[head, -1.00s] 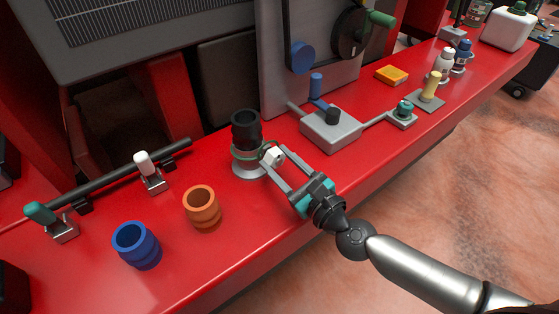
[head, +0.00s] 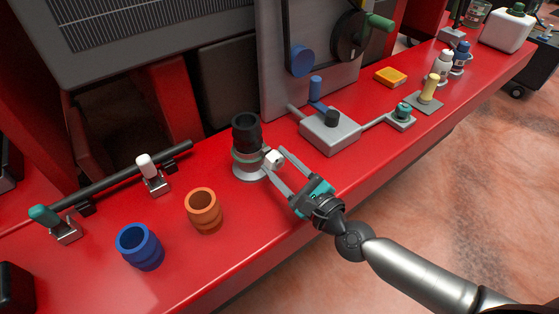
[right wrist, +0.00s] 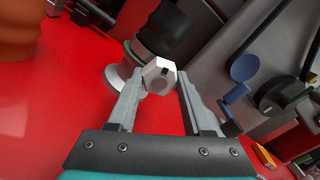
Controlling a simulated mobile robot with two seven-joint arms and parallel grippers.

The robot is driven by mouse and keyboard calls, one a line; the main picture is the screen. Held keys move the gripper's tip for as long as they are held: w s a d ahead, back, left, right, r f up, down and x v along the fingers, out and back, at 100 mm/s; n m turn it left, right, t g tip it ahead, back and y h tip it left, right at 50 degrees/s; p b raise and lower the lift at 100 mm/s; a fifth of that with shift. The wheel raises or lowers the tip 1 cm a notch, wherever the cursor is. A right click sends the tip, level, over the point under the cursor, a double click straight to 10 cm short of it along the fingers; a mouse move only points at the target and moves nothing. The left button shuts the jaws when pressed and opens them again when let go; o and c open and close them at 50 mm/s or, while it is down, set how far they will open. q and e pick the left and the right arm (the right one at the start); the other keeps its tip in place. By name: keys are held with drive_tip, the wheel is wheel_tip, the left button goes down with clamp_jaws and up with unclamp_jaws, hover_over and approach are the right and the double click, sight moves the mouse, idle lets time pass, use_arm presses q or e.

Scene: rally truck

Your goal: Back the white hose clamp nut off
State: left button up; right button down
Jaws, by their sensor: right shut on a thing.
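The white hose clamp nut (head: 273,159) sticks out to the right of the clamp around a black hose (head: 246,132) on a grey metal stub (head: 247,172). My right gripper (head: 275,162) reaches it from the lower right, with a finger on either side of it. In the right wrist view the faceted nut (right wrist: 159,77) sits between the two fingertips, and the gripper is shut on it. The clamp band is mostly hidden there. My left gripper is not in view.
An orange cup (head: 204,209) and a blue cup (head: 139,246) stand to the left. A grey valve box (head: 330,132) stands to the right. The red ledge ends below my gripper.

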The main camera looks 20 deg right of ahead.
drive_tip(key=n+p, duration=0.1)
drive_tip(key=n, duration=0.3)
drive_tip(key=shift+n+p, duration=0.3)
drive_tip(key=n+p, duration=0.1)
drive_tip(key=n, duration=0.3)
drive_tip(key=shift+d+r+n+p, duration=0.1)
drive_tip(key=shift+r+n+p, duration=0.05)
drive_tip(key=shift+n+p, duration=0.2)
drive_tip(key=n+p, duration=0.2)
drive_tip(key=n, duration=0.2)
drive_tip(key=shift+r+n, duration=0.1)
drive_tip(key=shift+n, duration=0.15)
drive_tip(key=n+p, duration=0.2)
drive_tip(key=n, duration=0.3)
drive_tip(key=shift+r, duration=0.1)
drive_tip(key=n+p, duration=0.2)
drive_tip(key=n, duration=0.2)
drive_tip(key=shift+n, duration=0.4)
drive_tip(key=n+p, duration=0.1)
drive_tip(key=n, duration=0.3)
drive_tip(key=shift+n, duration=0.3)
drive_tip(key=n, duration=0.2)
drive_tip(key=n+p, duration=0.1)
drive_tip(key=n, duration=0.1)
drive_tip(key=shift+a+r+n, duration=0.1)
drive_tip(key=shift+a+n, duration=0.1)
drive_tip(key=shift+n, duration=2.1)
drive_tip(key=shift+a, duration=0.1)
